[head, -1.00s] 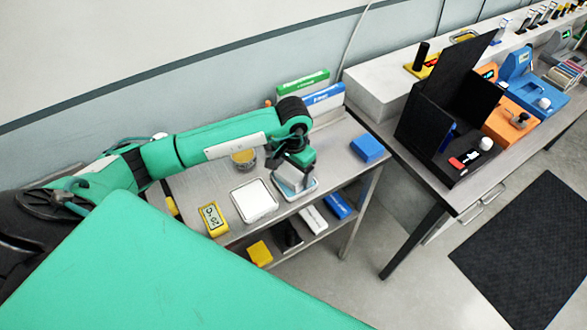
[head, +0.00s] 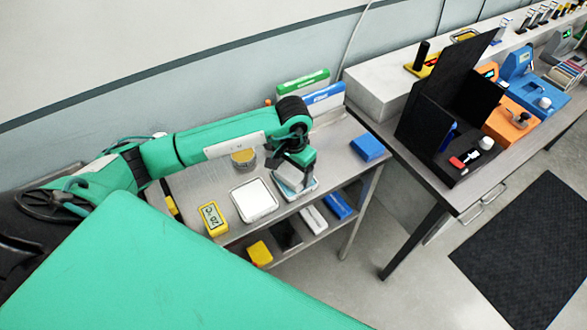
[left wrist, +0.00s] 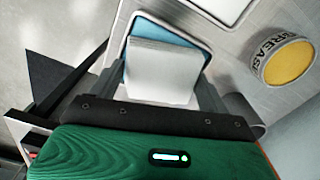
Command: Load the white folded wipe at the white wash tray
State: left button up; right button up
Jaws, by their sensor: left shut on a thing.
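The white folded wipe (left wrist: 160,72) is a pale block between my left gripper's fingers (left wrist: 160,88) in the left wrist view. My left gripper (head: 292,178) is shut on it, over the blue-lined tray (head: 305,192) on the metal bench. The blue lining also shows around the wipe in the left wrist view (left wrist: 165,30). I cannot tell whether the wipe touches this tray. The white wash tray (head: 254,200) lies just left of the blue-lined tray and looks empty. Its edge shows at the top of the left wrist view (left wrist: 218,6). My right gripper is not in view.
A yellow display box (head: 213,217) stands left of the white tray, and a round grease tin (head: 243,157) is behind it. A blue box (head: 367,147) lies to the right. Green (head: 303,86) and blue (head: 323,95) boxes stand at the back. A lower shelf holds small boxes.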

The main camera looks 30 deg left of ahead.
aim_at(293, 171)
pick_arm(q)
jog(key=shift+s+f+b, duration=0.15)
jog(key=shift+f+b, duration=0.1)
jog(key=shift+b, duration=0.2)
dwell(1.0)
dwell(0.5)
jog(key=shift+r+p, duration=0.3)
jog(key=shift+r, duration=0.65)
jog(key=shift+w+r+p, duration=0.2)
jog(key=shift+r+p, duration=0.25)
jog(key=shift+r, duration=2.25)
jog(key=shift+s, duration=0.1)
